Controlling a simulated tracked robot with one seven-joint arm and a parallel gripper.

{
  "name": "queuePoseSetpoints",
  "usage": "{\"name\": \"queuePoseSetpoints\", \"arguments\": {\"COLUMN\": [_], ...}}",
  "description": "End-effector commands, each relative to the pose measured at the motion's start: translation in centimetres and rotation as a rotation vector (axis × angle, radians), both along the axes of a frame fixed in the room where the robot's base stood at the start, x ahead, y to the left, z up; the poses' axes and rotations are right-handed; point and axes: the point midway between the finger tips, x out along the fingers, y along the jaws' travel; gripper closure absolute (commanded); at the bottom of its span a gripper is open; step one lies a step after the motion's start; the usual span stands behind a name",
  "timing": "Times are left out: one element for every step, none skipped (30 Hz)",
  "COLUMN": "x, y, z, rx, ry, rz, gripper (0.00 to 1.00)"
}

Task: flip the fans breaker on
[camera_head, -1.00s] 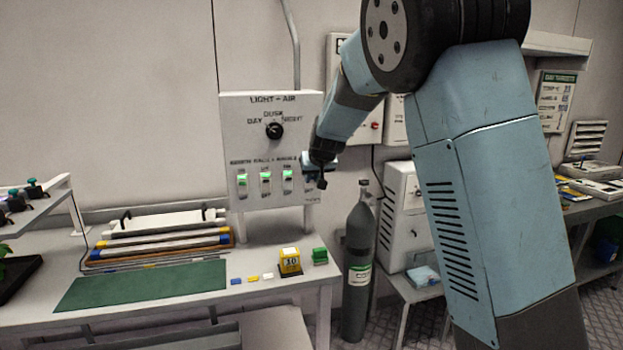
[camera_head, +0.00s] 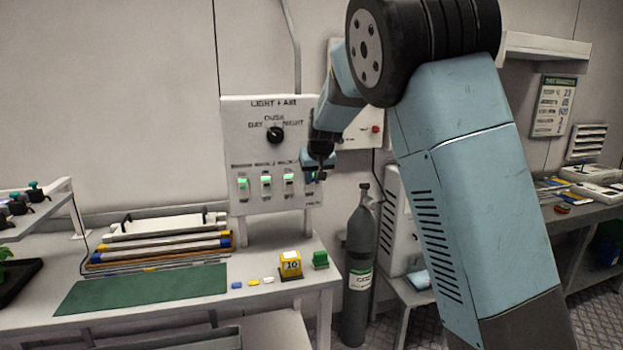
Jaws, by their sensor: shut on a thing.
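The white LIGHT + AIR panel (camera_head: 240,122) stands at the back of the bench, with a black DAY/DUSK/NIGHT knob (camera_head: 274,135) near its top. Below the knob is a row of breakers. Three show lit green: the left one (camera_head: 243,188), the middle one (camera_head: 266,185) and the right one (camera_head: 289,183). My gripper (camera_head: 314,174) is at the right end of this row, against the panel's right edge. It is shut on what seems to be the rightmost breaker, which it hides. The breaker labels are too small to read, so I cannot tell which is the fans breaker.
A grey gas cylinder (camera_head: 360,250) stands right of the bench, below my arm. Long tubes (camera_head: 160,245) lie behind the mat.

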Motion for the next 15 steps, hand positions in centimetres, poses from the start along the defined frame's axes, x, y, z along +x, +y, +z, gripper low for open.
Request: {"name": "queuePoseSetpoints", "arguments": {"x": [0.0, 0.01, 0.0, 0.01, 0.01, 0.0, 0.01, 0.01, 0.01, 0.01, 0.0, 0.01, 0.01, 0.01, 0.01], "y": [0.16, 0.16, 0.16, 0.15, 0.15, 0.14, 0.13, 0.12, 0.1, 0.08, 0.06, 0.05, 0.04, 0.03, 0.01], "z": [-0.02, -0.01, -0.02, -0.01, -0.01, -0.01, -0.01, -0.01, 0.0, 0.01, 0.0, 0.0, 0.0, 0.0, 0.0], "rx": [0.001, 0.001, 0.001, 0.001, 0.001, 0.001, 0.001, 0.001, 0.001, 0.001, 0.001, 0.001, 0.001, 0.001, 0.0], "ry": [-0.001, -0.001, -0.001, -0.001, -0.001, -0.001, -0.001, -0.001, -0.001, -0.001, -0.001, -0.001, -0.001, -0.001, -0.001], "rz": [0.001, 0.001, 0.001, 0.001, 0.001, 0.001, 0.001, 0.001, 0.001, 0.001, 0.001, 0.001, 0.001, 0.001, 0.0], "gripper": [1.0, 1.0, 1.0, 1.0, 0.78, 0.74, 0.71, 0.69, 0.65, 0.62, 0.59, 0.55, 0.55, 0.55, 0.55]}}
